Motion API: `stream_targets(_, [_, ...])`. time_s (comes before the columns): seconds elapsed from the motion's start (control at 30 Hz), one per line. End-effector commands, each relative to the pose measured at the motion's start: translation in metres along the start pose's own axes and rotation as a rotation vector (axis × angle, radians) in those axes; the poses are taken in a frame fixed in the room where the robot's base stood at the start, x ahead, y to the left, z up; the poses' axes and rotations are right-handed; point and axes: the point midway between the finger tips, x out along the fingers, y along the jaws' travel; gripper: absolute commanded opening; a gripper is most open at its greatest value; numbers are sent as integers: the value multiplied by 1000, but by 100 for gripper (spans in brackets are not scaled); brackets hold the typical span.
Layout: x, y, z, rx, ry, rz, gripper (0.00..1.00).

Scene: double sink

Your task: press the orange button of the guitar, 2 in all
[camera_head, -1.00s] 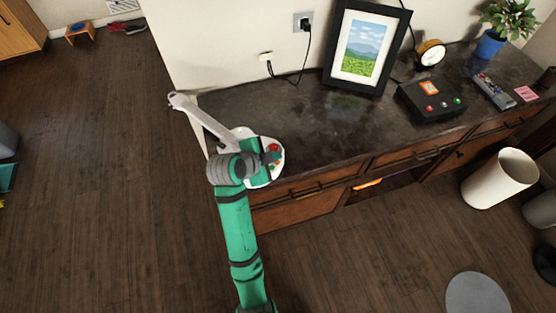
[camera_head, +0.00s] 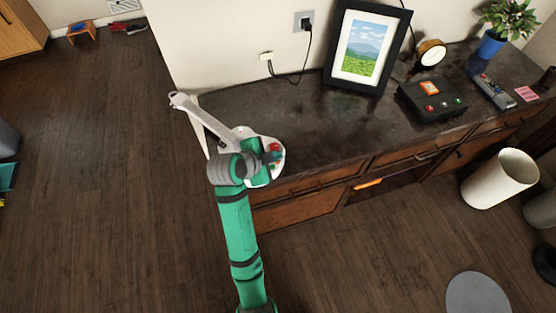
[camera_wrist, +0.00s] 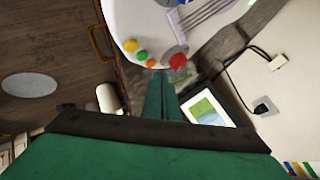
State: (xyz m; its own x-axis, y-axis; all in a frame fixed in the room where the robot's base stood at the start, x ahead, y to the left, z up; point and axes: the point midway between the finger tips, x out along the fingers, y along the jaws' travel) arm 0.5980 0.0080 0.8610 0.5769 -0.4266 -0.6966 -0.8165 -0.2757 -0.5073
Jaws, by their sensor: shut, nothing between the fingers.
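The toy guitar lies on the near left end of the dark countertop, with its white body (camera_head: 278,171) partly under my arm and its grey neck (camera_head: 205,121) pointing up-left. In the wrist view the white body (camera_wrist: 122,16) fills the top middle. It carries a yellow button (camera_wrist: 131,45), a green button (camera_wrist: 142,55), a small orange button (camera_wrist: 150,63) and a larger red button (camera_wrist: 177,61). My gripper (camera_wrist: 161,76) is shut and empty, its tips close to the orange button, between it and the red one. I cannot tell whether they touch.
On the dark countertop (camera_head: 310,125), a framed picture (camera_head: 366,48) stands at the back and a black box (camera_head: 432,101) with coloured buttons sits further right. A white bin (camera_head: 500,180) stands on the floor. The countertop between guitar and box is clear.

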Motion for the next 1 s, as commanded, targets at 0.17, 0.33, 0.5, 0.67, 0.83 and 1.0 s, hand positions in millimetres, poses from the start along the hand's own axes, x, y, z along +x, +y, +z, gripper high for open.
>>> stream_targets(0.17, [0, 0, 0, -1, -1, 0, 0])
stream_targets(0.33, [0, 0, 1, -1, -1, -1, 0])
stream_targets(0.5, [0, 0, 2, -3, -2, -1, 0])
stream_targets(0.67, [2, 2, 4, -4, -2, -2, 0])
stream_targets(0.83, [3, 4, 9, -6, -4, -4, 0])
stream_targets(1.0, [3, 4, 9, -5, -4, -4, 0])
